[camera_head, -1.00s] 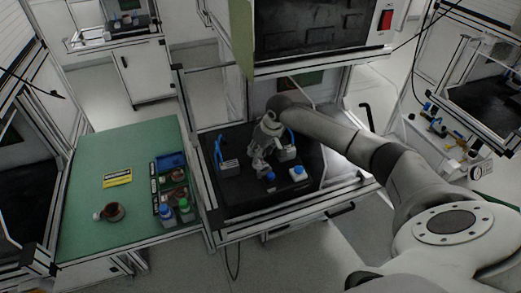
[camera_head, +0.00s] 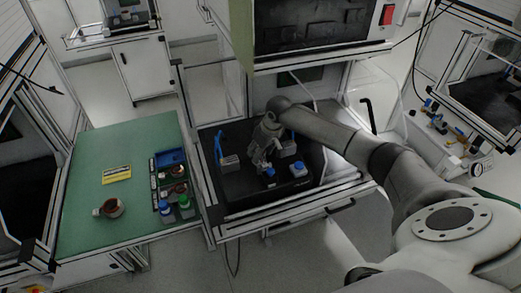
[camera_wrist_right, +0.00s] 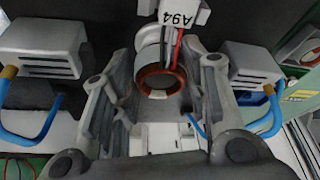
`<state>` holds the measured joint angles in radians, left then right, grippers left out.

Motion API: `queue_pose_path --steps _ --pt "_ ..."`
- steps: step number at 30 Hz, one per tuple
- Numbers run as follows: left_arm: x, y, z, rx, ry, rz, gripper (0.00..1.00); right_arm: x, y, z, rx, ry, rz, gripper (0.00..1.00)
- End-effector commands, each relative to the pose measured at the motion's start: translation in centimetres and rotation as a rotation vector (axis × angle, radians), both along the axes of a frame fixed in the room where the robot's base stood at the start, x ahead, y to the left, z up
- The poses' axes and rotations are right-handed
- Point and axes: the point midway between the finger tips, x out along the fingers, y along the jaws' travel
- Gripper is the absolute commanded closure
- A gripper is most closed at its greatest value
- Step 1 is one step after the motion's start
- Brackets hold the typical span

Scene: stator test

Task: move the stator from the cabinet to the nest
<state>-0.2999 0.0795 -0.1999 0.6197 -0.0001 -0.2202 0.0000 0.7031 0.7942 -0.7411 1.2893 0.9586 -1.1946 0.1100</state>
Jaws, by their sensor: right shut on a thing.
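In the wrist view the stator (camera_wrist_right: 160,82), a pale ring with a copper-coloured winding, dark and red leads and a white tag reading A94, sits between the fingers of my right gripper (camera_wrist_right: 160,120). The gripper is shut on it. In the head view my right gripper (camera_head: 262,158) is inside the cabinet (camera_head: 240,190), low over its black floor, between two grey blocks with blue hoses. The stator is too small to make out there. I cannot tell from the pictures which thing is the nest. My left gripper is not in view.
A left grey block (camera_head: 230,162) and a right one (camera_head: 287,149) flank the gripper. Two blue-topped items (camera_head: 268,174) (camera_head: 299,168) stand in front. The green table (camera_head: 85,170) at left holds a copper-coloured part (camera_head: 110,208), bottles (camera_head: 166,208) and a parts tray (camera_head: 156,190).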

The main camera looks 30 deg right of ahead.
Motion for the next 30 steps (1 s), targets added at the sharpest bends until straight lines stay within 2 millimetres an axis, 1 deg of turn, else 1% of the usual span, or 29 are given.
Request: queue_pose_path --steps 18,19,24,30 --pt "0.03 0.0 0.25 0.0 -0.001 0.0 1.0 0.03 -0.01 -0.63 0.0 -0.001 0.0 0.9" --pt "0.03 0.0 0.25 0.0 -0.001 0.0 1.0 0.03 -0.01 -0.63 0.0 -0.001 0.0 0.56" --pt "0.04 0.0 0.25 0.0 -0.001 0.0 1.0 0.02 0.0 -0.63 0.0 -0.001 0.0 0.34" --pt "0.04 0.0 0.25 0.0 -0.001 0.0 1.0 0.0 -0.01 -0.65 0.0 0.0 0.0 0.34"
